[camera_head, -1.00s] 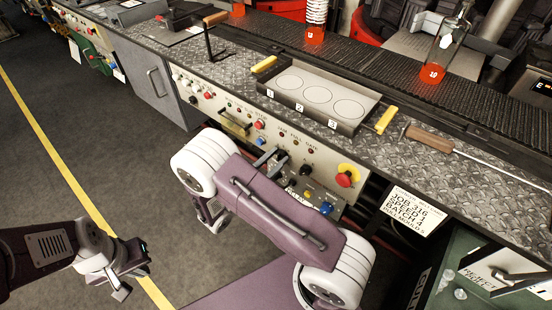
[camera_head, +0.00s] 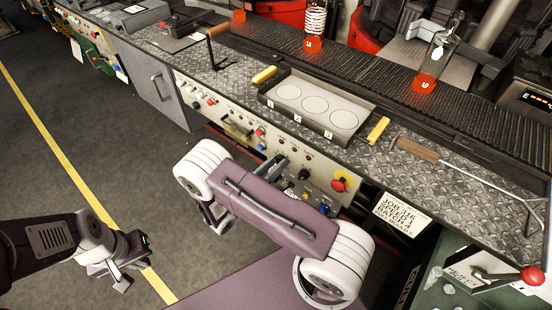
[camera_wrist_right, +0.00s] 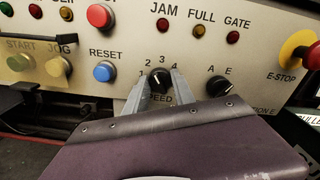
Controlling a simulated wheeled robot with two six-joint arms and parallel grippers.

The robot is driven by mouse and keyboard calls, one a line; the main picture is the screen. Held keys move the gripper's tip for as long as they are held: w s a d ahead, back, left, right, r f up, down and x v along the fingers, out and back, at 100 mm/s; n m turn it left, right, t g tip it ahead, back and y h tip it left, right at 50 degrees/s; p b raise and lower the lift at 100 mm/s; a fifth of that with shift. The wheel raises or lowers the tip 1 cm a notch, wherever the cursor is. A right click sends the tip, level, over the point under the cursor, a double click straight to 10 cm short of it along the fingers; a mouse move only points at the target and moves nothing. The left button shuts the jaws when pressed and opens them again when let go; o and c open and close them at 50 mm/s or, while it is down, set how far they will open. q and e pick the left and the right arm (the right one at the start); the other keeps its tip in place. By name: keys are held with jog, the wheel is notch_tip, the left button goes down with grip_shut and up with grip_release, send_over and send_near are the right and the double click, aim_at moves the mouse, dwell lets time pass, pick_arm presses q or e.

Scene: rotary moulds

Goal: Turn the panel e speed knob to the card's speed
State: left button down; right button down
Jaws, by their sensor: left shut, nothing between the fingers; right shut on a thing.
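The speed knob (camera_wrist_right: 159,80) is a small black knob on the cream panel, with the numbers 1 to 4 around its top. My right gripper (camera_wrist_right: 158,85) is shut on this knob, one finger on each side, in the right wrist view. The fingers partly cover the lower dial and the word SPEED; I cannot tell which number the pointer faces. In the head view my right gripper (camera_head: 279,163) is at the panel, partly behind my own arm. The white card (camera_head: 403,214) reads JOB 316, SPEED 1, BATCH 4. My left gripper (camera_head: 132,272) is shut and empty over the floor.
The A/E selector (camera_wrist_right: 218,86) is close right of the speed knob, and the blue RESET button (camera_wrist_right: 104,72) is to its left. The red E-stop (camera_head: 339,185) sticks out at the panel's right end. A tray (camera_head: 318,125) stands on the bench above.

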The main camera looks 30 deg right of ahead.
jog(key=n+p, duration=0.2)
jog(key=n, duration=0.3)
jog(key=shift+r+n+p, duration=0.1)
jog(key=shift+n+p, duration=0.2)
jog(key=shift+p, duration=0.05)
jog(key=n+p, duration=0.1)
jog(key=n, duration=0.4)
jog(key=shift+n, duration=0.3)
jog(key=c, duration=1.1)
grip_release()
jog(key=shift+o, duration=0.2)
jog(key=shift+p, duration=0.3)
jog(key=v, duration=0.9)
